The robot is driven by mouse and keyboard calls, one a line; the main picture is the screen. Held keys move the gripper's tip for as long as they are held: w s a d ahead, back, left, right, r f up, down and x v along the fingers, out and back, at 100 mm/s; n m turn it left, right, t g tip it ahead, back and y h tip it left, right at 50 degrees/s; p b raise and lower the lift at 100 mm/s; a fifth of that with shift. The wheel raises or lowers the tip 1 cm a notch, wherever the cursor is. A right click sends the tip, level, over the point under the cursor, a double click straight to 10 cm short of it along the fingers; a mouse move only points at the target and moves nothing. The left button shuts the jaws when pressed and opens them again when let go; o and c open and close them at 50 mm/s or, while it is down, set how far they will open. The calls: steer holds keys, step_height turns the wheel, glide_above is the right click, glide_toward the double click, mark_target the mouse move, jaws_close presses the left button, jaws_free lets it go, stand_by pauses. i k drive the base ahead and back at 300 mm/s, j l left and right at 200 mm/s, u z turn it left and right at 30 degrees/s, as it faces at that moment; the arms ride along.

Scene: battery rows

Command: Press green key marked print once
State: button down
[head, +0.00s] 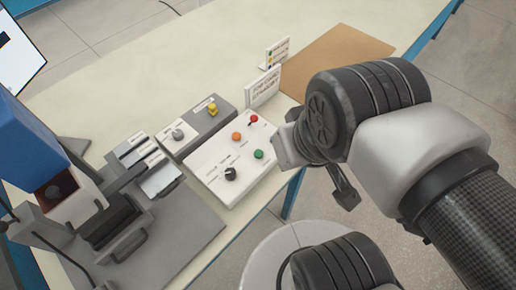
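The green key (258,154) is a small round button on the white control panel (212,173) near the table's front edge. Its marking is too small to read. An orange button (236,136), a red-tipped switch (252,119) and a black knob (231,173) share the panel. My gripper (318,178) is to the right of the panel, apart from the green key and close to the table's front edge. My wrist hides part of it, and the state of its fingers is unclear.
A grey box (210,127) with a yellow part stands behind the panel. A blue and white machine (60,165) is at left. Small signs (264,87) stand at the back, near a brown mat (345,54). A round stool (262,262) is below the table edge.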

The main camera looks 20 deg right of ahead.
mark_target(258, 154)
steer(key=j+z, duration=0.45)
steer(key=k+j+z, duration=0.1)
steer(key=z, duration=0.35)
steer(key=k+j+z, duration=0.1)
steer(key=j+z, duration=0.25)
steer(key=z, duration=0.15)
